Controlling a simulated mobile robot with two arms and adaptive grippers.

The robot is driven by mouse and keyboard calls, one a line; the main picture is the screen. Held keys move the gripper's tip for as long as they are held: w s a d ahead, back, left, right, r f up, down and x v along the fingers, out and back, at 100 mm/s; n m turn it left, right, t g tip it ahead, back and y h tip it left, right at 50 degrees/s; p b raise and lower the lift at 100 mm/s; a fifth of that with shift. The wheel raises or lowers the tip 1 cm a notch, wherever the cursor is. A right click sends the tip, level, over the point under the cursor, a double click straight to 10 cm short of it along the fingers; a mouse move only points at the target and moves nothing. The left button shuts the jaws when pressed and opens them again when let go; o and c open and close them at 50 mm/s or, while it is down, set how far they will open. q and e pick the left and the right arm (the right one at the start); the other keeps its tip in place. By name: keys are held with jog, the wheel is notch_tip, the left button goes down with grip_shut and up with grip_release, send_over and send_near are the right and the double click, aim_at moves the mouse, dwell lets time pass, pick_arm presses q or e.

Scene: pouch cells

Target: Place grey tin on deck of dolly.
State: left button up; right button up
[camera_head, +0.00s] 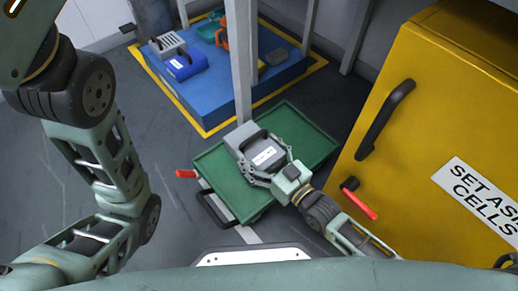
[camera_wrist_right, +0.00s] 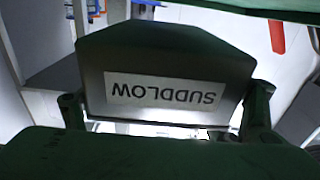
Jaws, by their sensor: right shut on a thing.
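The grey tin (camera_head: 265,157) has a dark handle and a white label; in the right wrist view its label (camera_wrist_right: 165,92) reads SUDDLOW upside down. My right gripper (camera_head: 259,152) is shut on the tin, with a finger on each side of it. The dolly has a green deck (camera_head: 310,146) with a raised rim and a black handle at its near left end. In the head view the tin is over the middle of the deck; I cannot tell whether it touches it. My left arm shows at the left, but its gripper is out of view.
A grey post (camera_head: 240,60) rises just behind the tin. A yellow cabinet (camera_head: 430,110) stands close on the right, with a red-handled lever (camera_head: 358,203) at its near side. A blue platform (camera_head: 230,85) with several items lies behind. The deck's right part is clear.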

notch_tip(320, 180, down, 3)
jog(key=b, duration=0.3)
jog(key=shift+r, duration=0.15)
jog(key=shift+w+f, duration=0.1)
jog(key=shift+f, duration=0.2)
jog(key=shift+r, duration=0.1)
jog(key=o, duration=2.1)
jog(key=shift+f, duration=0.3)
